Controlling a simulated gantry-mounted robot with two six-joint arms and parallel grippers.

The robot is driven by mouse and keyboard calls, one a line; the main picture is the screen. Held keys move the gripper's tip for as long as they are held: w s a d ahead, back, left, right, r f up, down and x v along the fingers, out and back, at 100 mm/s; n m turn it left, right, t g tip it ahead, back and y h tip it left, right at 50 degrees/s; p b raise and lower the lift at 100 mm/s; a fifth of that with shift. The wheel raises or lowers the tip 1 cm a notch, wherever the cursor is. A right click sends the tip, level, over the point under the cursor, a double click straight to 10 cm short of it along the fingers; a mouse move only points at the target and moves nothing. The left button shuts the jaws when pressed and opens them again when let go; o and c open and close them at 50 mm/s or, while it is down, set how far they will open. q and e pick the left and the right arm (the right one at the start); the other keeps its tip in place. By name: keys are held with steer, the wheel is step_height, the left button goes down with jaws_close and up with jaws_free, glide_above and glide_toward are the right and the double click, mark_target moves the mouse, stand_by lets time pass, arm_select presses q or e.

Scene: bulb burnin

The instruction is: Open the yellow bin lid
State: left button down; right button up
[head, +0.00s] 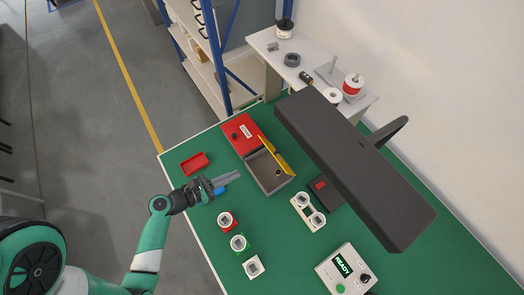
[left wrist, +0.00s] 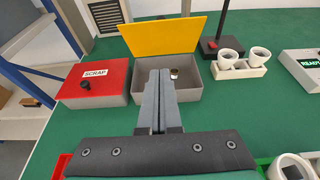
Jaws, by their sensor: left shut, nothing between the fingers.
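The yellow lid (head: 275,155) stands raised, tilted up along the far edge of a grey bin (head: 265,178). The left wrist view shows the lid (left wrist: 163,37) from the front, with the bin (left wrist: 198,72) open below it. A small brassy item (left wrist: 174,72) lies inside the bin; part of the interior is hidden behind my fingers. My left gripper (head: 238,176) is shut and empty, just in front of the open bin. In the left wrist view its fingers (left wrist: 160,75) are together and overlap the bin's front. My right gripper is not in view.
A red-lidded bin marked SCRAP (left wrist: 92,78) adjoins on the left. A red tray (head: 195,164) and a blue item (head: 220,190) lie nearby. White round sockets (head: 225,219) stand in front. A large dark overhead bar (head: 355,165) crosses the right side.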

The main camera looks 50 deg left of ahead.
arm_select(q)
steer(key=w+r+b+x, duration=0.1)
steer(key=r+b+x, duration=0.1)
steer(key=x, duration=1)
steer(key=shift+w+r, duration=0.3)
